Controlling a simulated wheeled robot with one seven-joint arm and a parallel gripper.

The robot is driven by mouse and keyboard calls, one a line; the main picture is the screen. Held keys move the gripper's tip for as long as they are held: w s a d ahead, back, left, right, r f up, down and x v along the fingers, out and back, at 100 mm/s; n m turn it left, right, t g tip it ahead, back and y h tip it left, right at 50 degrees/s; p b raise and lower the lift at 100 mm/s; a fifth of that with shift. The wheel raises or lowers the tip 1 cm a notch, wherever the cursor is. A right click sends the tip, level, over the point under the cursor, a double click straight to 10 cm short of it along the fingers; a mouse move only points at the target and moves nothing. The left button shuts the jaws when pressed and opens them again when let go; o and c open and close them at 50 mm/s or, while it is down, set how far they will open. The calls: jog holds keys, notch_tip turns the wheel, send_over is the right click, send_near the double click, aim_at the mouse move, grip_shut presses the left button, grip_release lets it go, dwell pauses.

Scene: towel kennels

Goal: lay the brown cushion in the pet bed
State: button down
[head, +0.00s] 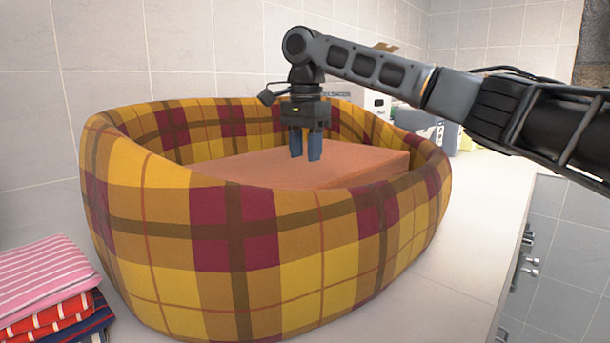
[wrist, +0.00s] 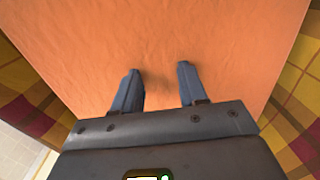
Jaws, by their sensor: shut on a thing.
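The pet bed (head: 180,259) is a yellow, maroon and brown plaid oval with high walls, standing on the counter. The orange-brown cushion (head: 352,163) lies within its walls, mostly level. Its lower part is hidden by the bed's front wall, so I cannot tell whether it touches the bottom. My gripper (head: 305,157) points straight down at the cushion's top, its two blue fingers shut on it. In the wrist view the cushion (wrist: 230,50) fills the middle, with plaid wall on both sides, and the fingertips (wrist: 158,78) press at a small dark crease.
Folded striped towels (head: 52,285) are stacked at the counter's left front. Boxes and containers (head: 428,128) stand behind the bed on the right. The white counter (head: 468,255) is clear to the right of the bed. A tiled wall (head: 110,50) rises behind.

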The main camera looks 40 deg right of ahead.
aim_at(305, 158)
jog(key=shift+f, duration=2.25)
jog(key=c, duration=0.6)
grip_release()
jog(key=shift+f, duration=0.15)
notch_tip(305, 158, up, 12)
jog(key=shift+r, duration=0.15)
